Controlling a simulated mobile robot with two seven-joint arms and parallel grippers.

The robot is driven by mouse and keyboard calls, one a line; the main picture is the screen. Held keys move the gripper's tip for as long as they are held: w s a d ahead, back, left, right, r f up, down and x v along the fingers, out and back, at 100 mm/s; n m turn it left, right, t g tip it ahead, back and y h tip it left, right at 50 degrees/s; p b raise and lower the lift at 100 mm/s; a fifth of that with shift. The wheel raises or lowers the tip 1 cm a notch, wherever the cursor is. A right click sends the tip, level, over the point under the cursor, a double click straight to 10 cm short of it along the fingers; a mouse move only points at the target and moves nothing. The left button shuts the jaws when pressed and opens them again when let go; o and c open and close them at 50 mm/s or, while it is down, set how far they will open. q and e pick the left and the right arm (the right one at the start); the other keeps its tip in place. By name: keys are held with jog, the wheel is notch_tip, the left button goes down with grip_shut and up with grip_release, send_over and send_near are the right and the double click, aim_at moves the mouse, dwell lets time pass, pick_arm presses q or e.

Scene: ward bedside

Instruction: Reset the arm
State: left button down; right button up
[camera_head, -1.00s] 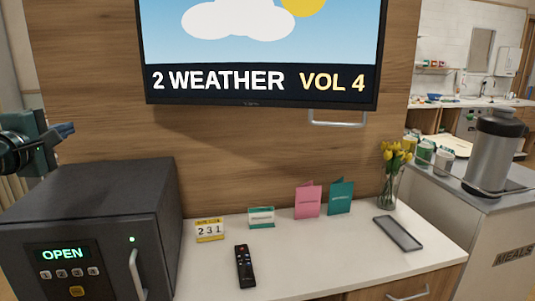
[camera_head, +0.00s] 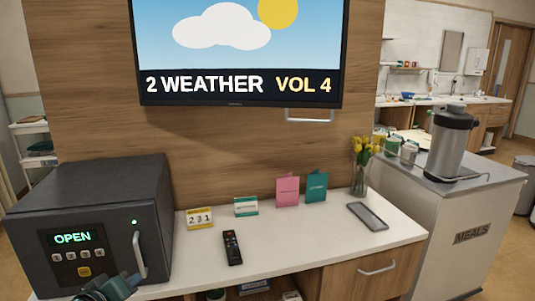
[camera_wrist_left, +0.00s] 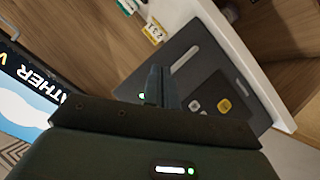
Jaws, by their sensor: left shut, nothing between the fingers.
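My left gripper (camera_head: 128,281) shows at the bottom left of the head view, low in front of the dark safe (camera_head: 95,215). Its fingers are shut with nothing between them. In the left wrist view the closed fingers (camera_wrist_left: 161,86) point toward the safe (camera_wrist_left: 205,62), whose keypad and handle show beyond them. The safe's display reads OPEN, and its door looks closed in the head view. My right gripper is in neither view.
The white counter (camera_head: 300,238) holds a remote (camera_head: 232,247), a number calendar (camera_head: 199,218), cards (camera_head: 287,191), a grey tray (camera_head: 367,216) and a vase of yellow flowers (camera_head: 360,175). A screen (camera_head: 240,55) hangs above. A metal urn (camera_head: 451,140) stands on the meals cart (camera_head: 465,235) at right.

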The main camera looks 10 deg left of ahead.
pick_arm(q)
jog(key=s+d+f+m+g+h, duration=0.1)
jog(key=s+d+f+m, duration=0.3)
jog(key=d, duration=0.4)
jog(key=s+d+f+m+g+h+p, duration=0.1)
jog(key=s+d+f+m, duration=0.2)
jog(key=s+d+f, duration=0.3)
jog(key=s+d+f+m+h, duration=0.2)
jog(key=s+d+f+m, duration=0.2)
jog(key=s+d, duration=0.3)
jog(key=d+f, duration=0.1)
jog(key=d, duration=0.2)
jog(key=shift+s+d+m+g+p, duration=0.2)
jog(key=shift+s+m+g+p, duration=0.1)
jog(key=shift+g+p, duration=0.1)
